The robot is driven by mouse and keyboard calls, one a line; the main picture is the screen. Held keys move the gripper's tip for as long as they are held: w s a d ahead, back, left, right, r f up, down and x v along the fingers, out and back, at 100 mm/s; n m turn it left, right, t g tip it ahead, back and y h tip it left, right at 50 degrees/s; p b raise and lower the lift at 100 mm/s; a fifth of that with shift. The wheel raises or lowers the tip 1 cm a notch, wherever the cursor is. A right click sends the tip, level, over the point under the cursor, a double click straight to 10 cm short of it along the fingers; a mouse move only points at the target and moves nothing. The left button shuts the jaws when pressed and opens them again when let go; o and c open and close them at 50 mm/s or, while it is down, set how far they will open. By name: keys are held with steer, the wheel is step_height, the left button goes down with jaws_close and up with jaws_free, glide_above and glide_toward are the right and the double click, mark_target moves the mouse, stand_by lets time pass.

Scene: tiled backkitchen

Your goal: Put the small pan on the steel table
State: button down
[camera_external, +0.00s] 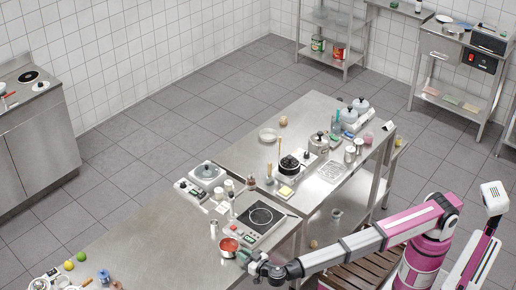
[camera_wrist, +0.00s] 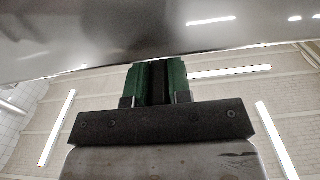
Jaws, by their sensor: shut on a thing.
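The small pan (camera_external: 229,245), steel with a red inside, is level near the right edge of the near steel table (camera_external: 165,245). My gripper (camera_external: 246,257) reaches in from the right and meets the pan's right side. In the wrist view my gripper (camera_wrist: 158,84) has its green fingers shut on a dark narrow piece, seemingly the pan's handle. A shiny grey surface (camera_wrist: 130,30), probably the pan's side, fills the top there. I cannot tell whether the pan touches the table or hangs just above it.
An induction hob (camera_external: 261,217) sits just behind the pan, with jars and a scale beside it. A second steel table (camera_external: 240,152) carries a black pot (camera_external: 289,164) and other items. The near table is bare left of the pan; fruit lies farther left.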

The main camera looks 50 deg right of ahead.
steer(key=c, duration=1)
jaws_free()
steer(key=shift+f, duration=0.1)
steer(key=shift+c, duration=0.2)
steer(key=s, duration=1)
steer(key=o, duration=1)
steer(key=shift+s+f, duration=0.1)
steer(key=shift+s, duration=0.3)
